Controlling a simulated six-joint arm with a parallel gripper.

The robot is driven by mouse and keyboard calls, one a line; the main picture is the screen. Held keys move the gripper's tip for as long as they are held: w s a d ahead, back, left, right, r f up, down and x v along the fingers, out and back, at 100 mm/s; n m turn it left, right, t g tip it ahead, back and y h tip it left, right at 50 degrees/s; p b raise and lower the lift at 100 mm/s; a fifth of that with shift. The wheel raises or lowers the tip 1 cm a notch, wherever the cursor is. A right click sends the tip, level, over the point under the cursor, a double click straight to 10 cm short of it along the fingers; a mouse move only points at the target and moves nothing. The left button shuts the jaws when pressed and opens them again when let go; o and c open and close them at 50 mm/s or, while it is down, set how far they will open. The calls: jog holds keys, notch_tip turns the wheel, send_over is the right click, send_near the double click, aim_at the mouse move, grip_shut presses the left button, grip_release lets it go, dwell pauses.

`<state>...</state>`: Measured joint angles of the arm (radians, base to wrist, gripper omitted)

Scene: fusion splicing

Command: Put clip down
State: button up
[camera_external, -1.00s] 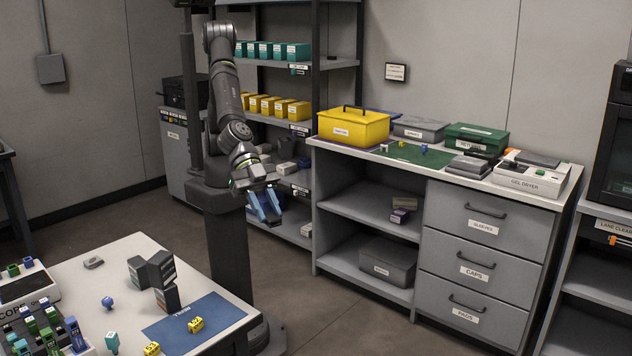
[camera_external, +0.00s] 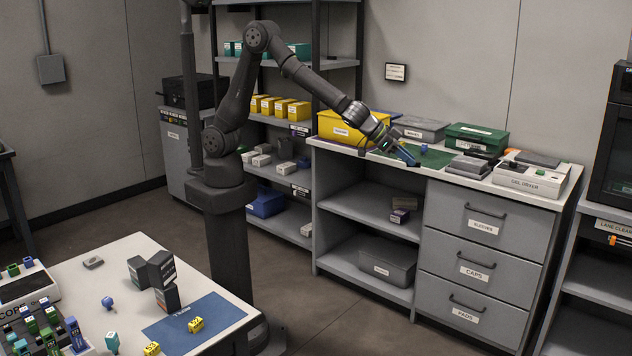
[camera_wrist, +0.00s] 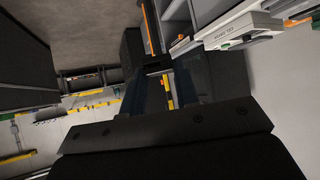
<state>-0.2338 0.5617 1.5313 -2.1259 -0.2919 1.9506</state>
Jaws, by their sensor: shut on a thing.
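My gripper (camera_external: 408,157) has blue fingers and points down and to the right above the green mat (camera_external: 436,159) on the grey cabinet top. It is shut on the clip, which is too small and dark to make out between the fingers. In the wrist view the fingers of my gripper (camera_wrist: 168,92) reach away from the camera, tilted against the room. I cannot tell whether the clip touches the mat.
A yellow toolbox (camera_external: 338,126) stands left of the mat, partly behind my wrist. A grey case (camera_external: 420,128) and a green box (camera_external: 478,138) stand behind. A gel dryer (camera_external: 530,176) stands to the right. A small blue piece (camera_external: 424,148) lies close by.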

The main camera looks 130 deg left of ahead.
jog(key=s+a+n+g+y, duration=0.15)
jog(key=s+a, duration=0.35)
jog(key=a, duration=0.6)
jog(key=s+a+n+g+y, duration=0.1)
jog(key=s+a+n, duration=0.2)
jog(key=s+a, duration=0.5)
jog(key=n+g+y, duration=0.2)
jog(key=n+g, duration=0.1)
send_over(396, 159)
jog(key=f, duration=1.2)
jog(key=shift+s+a, duration=0.15)
jog(key=shift+a, duration=0.1)
jog(key=shift+f, duration=2)
jog(key=shift+f, duration=0.1)
jog(key=o, duration=0.9)
jog(key=shift+o, duration=0.2)
jog(key=v, duration=1.2)
jog(key=shift+s, duration=0.2)
